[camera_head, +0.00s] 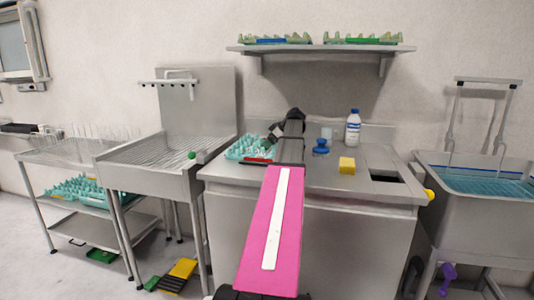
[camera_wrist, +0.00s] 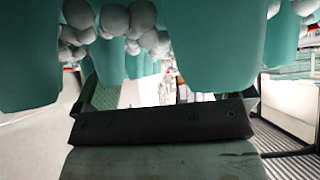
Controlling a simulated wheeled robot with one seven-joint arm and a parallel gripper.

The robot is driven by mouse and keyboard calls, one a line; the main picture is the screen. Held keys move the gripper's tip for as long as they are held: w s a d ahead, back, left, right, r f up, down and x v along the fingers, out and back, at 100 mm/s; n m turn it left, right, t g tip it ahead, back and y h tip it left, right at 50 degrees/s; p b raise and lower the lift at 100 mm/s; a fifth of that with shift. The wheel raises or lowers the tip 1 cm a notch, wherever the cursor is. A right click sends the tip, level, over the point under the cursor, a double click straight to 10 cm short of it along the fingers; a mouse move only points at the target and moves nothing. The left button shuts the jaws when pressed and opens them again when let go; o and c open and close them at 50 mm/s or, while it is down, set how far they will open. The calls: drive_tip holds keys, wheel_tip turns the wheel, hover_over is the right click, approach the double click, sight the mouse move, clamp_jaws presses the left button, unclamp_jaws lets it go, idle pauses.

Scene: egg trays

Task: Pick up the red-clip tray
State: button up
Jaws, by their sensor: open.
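The red-clip tray (camera_head: 240,151) is a teal egg tray on the left part of the counter in the head view, with pale eggs in it. Its red clip (camera_head: 257,160) shows at its front edge. My gripper (camera_head: 268,139) is open at the tray's right side, partly hidden by my arm. In the wrist view a teal tray wall (camera_wrist: 215,45) and several grey-white eggs fill the top, very close to the camera. My gripper's dark bar (camera_wrist: 160,122) lies below them. I cannot tell whether it touches the tray.
On the counter (camera_head: 335,187) stand a blue item (camera_head: 321,147), a yellow block (camera_head: 346,165) and a white bottle (camera_head: 353,127). A slatted drain table (camera_head: 165,150) is to the left, a sink (camera_head: 470,180) to the right. A shelf (camera_head: 320,49) above holds two trays.

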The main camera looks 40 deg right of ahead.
drive_tip(key=shift+w+a+f, duration=0.1)
drive_tip(key=shift+f, duration=0.1)
drive_tip(key=c, duration=1.2)
drive_tip(key=shift+r, duration=0.1)
drive_tip(key=shift+c, duration=0.2)
